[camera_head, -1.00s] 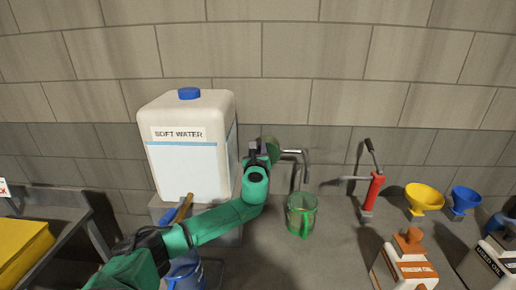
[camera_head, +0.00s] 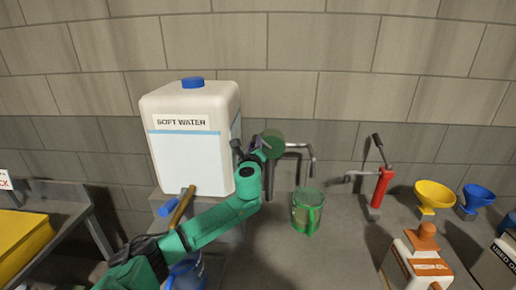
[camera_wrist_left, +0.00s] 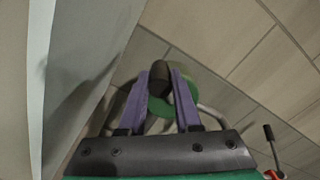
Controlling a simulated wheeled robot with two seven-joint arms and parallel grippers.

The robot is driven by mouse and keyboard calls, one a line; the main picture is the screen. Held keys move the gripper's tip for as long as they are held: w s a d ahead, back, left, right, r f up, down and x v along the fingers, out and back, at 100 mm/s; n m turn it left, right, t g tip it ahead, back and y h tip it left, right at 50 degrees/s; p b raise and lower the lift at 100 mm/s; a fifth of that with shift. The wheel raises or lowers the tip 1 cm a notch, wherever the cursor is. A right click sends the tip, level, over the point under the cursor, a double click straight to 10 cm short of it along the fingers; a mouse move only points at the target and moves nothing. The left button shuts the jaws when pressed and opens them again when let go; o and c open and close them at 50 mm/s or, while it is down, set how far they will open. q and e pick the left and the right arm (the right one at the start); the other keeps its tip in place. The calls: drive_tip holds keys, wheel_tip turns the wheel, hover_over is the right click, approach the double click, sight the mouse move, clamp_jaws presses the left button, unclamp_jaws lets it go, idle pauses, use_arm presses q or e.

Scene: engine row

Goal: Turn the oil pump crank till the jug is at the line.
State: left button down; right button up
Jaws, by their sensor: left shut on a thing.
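The green oil pump (camera_head: 273,143) stands left of centre, its grey spout (camera_head: 299,146) reaching right and bending down above the jug. The clear green jug (camera_head: 307,212) stands upright on the bench below the spout. I cannot make out its line or the oil level. My left gripper (camera_head: 251,150) is at the left side of the pump. In the left wrist view its purple fingers (camera_wrist_left: 160,88) are shut on the dark crank knob (camera_wrist_left: 159,72), with the pump's green round body (camera_wrist_left: 163,106) behind. The arm and gripper hide most of the crank. My right gripper is not in view.
A large white soft water canister (camera_head: 190,165) stands close left of the gripper. To the right are a red hand pump (camera_head: 382,188), a yellow funnel (camera_head: 432,194), a blue funnel (camera_head: 474,198) and an orange-capped bottle (camera_head: 420,262). A block wall stands close behind.

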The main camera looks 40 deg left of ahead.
use_arm(q)
drive_tip(key=shift+s+a+f+n+b, duration=0.2)
drive_tip(key=shift+f+n+b, duration=0.1)
drive_tip(key=shift+n+b, duration=0.15)
drive_tip(key=shift+s+a+f+n+b, duration=0.15)
drive_tip(key=shift+f+n+b, duration=0.15)
drive_tip(key=shift+n, duration=0.25)
drive_tip(key=shift+w+r, duration=0.1)
drive_tip(key=c, duration=0.6)
unclamp_jaws()
drive_tip(key=b+v, duration=0.4)
drive_tip(key=v, duration=1)
drive_tip(key=shift+d, duration=0.15)
